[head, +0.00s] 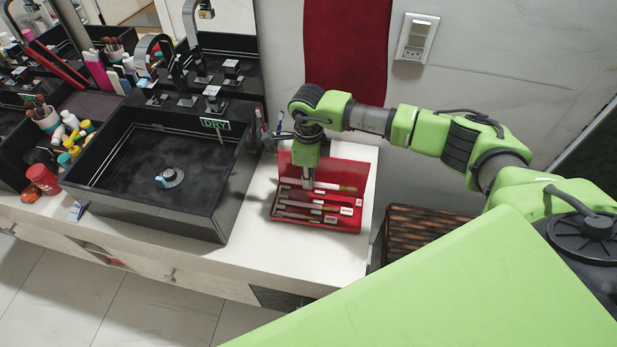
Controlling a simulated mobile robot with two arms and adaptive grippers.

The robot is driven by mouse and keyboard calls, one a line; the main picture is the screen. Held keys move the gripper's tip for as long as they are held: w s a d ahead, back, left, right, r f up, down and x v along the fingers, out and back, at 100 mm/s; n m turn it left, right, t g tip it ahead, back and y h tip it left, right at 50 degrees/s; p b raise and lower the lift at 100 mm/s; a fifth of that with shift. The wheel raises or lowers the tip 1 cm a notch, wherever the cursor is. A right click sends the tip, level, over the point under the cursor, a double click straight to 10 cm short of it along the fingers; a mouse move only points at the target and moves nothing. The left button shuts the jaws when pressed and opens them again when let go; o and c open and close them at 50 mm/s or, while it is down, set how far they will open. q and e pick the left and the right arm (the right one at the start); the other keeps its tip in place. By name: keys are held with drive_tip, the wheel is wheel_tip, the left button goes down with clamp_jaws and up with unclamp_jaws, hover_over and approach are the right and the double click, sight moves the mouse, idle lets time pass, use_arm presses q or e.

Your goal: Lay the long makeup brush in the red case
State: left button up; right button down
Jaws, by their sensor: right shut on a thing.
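The red case (275,213) lies open on the white counter to the right of the black sink, its lid raised at the back. Several slim brushes or sticks and small white labels lie in its tray. My right gripper (308,184) points down over the back part of the case. It is shut on a slim brush (335,187), which lies roughly level across the rear of the tray. Whether the brush touches the tray floor cannot be told. My left gripper is not in view.
A black vessel sink (150,160) marked DRY stands left of the case. Bottles, a brush cup (45,118) and a red cup (42,178) crowd the far left. A dark woven basket (420,235) stands right of the counter. The counter in front of the case is clear.

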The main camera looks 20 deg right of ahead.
idle(0.3)
drive_tip(key=c, duration=1.7)
unclamp_jaws()
drive_tip(key=shift+r, duration=0.1)
drive_tip(key=shift+r+p, duration=2.4)
drive_tip(key=shift+r, duration=1.55)
drive_tip(key=shift+s+f, duration=0.1)
